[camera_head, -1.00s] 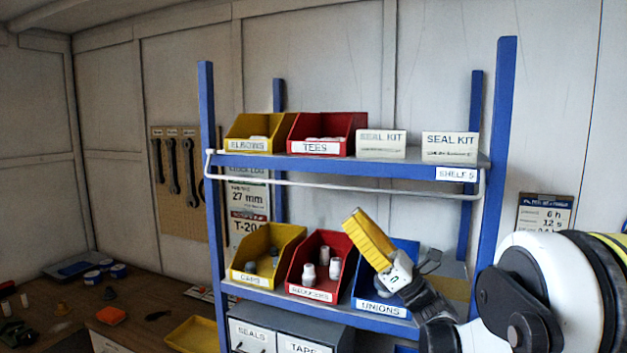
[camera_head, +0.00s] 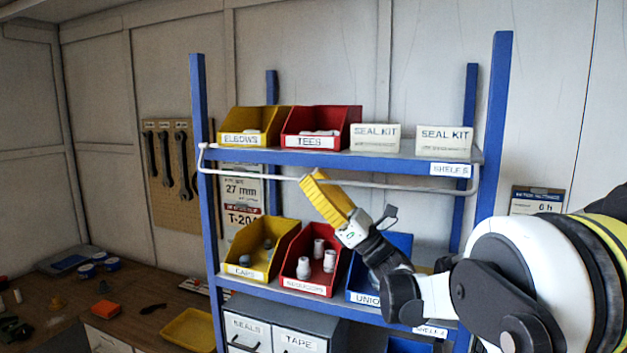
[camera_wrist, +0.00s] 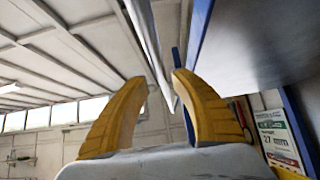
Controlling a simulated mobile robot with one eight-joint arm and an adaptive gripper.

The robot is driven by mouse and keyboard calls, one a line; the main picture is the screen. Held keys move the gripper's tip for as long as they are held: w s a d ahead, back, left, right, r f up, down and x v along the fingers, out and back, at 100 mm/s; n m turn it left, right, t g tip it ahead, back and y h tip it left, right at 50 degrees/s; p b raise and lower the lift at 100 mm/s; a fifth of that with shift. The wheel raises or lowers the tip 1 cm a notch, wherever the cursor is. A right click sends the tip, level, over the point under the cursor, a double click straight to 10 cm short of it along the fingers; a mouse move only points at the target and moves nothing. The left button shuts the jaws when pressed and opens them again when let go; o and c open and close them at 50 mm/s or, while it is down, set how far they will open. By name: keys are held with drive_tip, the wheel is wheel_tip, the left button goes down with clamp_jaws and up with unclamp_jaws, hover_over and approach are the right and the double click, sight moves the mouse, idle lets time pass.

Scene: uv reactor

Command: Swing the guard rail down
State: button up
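The guard rail (camera_head: 250,176) is a thin white bar across the front of the upper shelf (camera_head: 340,157), slightly below its front edge. Short bent arms join it to the shelf at both ends. My gripper (camera_head: 308,178) has yellow fingers and is at the rail, left of its middle, pointing up and left. In the wrist view the fingers of my gripper (camera_wrist: 160,80) are spread apart. The white rail (camera_wrist: 148,40) runs between the fingertips in that picture, with visible room on both sides. I cannot tell whether a finger touches it.
On the upper shelf stand a yellow elbows bin (camera_head: 240,140), a red tees bin (camera_head: 318,140) and two seal kit boxes (camera_head: 375,137). Below are caps (camera_head: 245,272), reducers (camera_head: 303,286) and unions (camera_head: 366,298) bins. Blue posts (camera_head: 490,150) flank the rack.

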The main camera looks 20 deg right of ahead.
clamp_jaws()
drive_tip(key=shift+s+a+m+t+h, duration=0.15)
drive_tip(key=shift+m+t+h, duration=0.25)
drive_tip(key=shift+m+t, duration=0.25)
wheel_tip(320, 180, up, 7)
drive_tip(key=s+a+m+t+h+p, duration=0.1)
drive_tip(key=s+m+t+h+p, duration=0.1)
drive_tip(key=m+h+p, duration=1)
drive_tip(key=shift+a+m+t+h, duration=0.2)
drive_tip(key=shift+m+t+h, duration=0.35)
drive_tip(key=shift+m+h, duration=3.5)
drive_tip(key=m+y, duration=0.2)
drive_tip(key=shift+r+m+y, duration=0.1)
drive_tip(key=shift+m+y, duration=0.25)
drive_tip(key=shift+m, duration=0.05)
